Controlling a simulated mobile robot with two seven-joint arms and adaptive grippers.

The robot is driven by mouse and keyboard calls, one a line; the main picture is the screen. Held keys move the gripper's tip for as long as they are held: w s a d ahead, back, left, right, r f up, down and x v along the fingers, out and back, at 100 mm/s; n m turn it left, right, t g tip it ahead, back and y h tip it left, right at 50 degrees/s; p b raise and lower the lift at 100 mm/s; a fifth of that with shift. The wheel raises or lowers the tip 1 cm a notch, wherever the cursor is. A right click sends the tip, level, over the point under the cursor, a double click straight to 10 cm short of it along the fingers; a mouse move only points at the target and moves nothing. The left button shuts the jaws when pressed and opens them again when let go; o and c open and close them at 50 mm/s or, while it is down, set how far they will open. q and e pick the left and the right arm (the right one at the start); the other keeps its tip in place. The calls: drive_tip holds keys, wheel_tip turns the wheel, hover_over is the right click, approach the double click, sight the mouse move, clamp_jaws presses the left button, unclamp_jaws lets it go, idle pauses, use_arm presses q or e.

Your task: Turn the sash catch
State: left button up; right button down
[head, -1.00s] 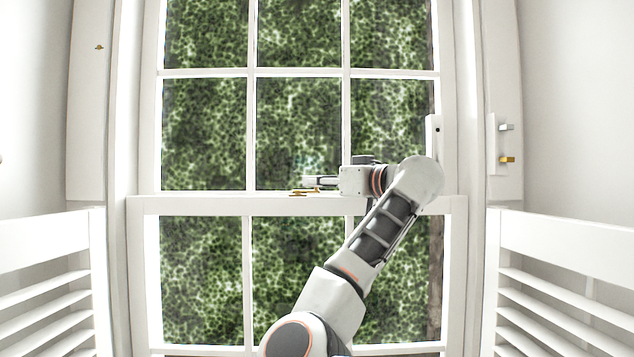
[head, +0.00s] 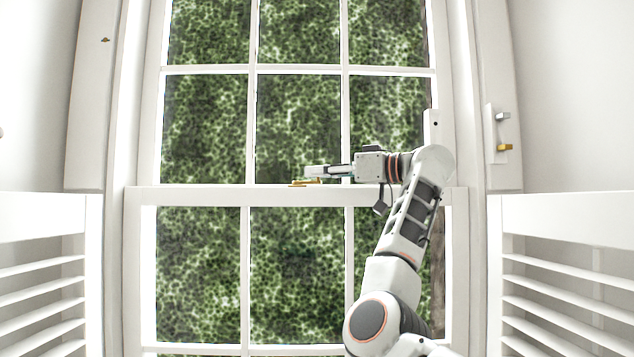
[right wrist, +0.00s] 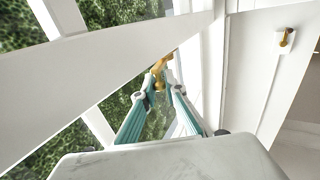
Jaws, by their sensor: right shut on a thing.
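The brass sash catch (head: 304,183) sits on top of the window's meeting rail (head: 210,196), near the middle. My right gripper (head: 312,172) reaches in from the right, level with the rail top, with its fingertips at the catch. In the right wrist view the fingers (right wrist: 158,90) close together on the brass lever of the catch (right wrist: 160,66). The fingertips hide part of the lever, so its exact angle is hard to tell. My left gripper is in neither view.
Louvred shutters stand at the lower left (head: 45,290) and lower right (head: 565,290). A white plate with a chrome and a brass fitting (head: 505,147) is on the right side. Glass panes lie behind my arm.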

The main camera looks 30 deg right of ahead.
drive_tip(key=shift+w+d+n+g+y, duration=0.25)
drive_tip(key=shift+n+g+y, duration=0.2)
drive_tip(key=shift+y, duration=0.25)
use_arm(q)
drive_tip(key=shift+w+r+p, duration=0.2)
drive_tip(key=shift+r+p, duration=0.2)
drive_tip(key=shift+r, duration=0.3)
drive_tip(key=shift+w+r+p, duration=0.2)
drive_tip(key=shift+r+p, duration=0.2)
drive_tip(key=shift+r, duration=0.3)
use_arm(e)
drive_tip(key=shift+w+d+r+n+g+y, duration=0.1)
drive_tip(key=shift+w+n+g+y, duration=0.05)
drive_tip(key=shift+n+g+y, duration=0.65)
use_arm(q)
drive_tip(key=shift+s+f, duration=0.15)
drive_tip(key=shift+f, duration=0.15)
use_arm(e)
drive_tip(key=c, duration=2.1)
unclamp_jaws()
drive_tip(key=shift+o, duration=0.3)
drive_tip(key=shift+w, duration=0.1)
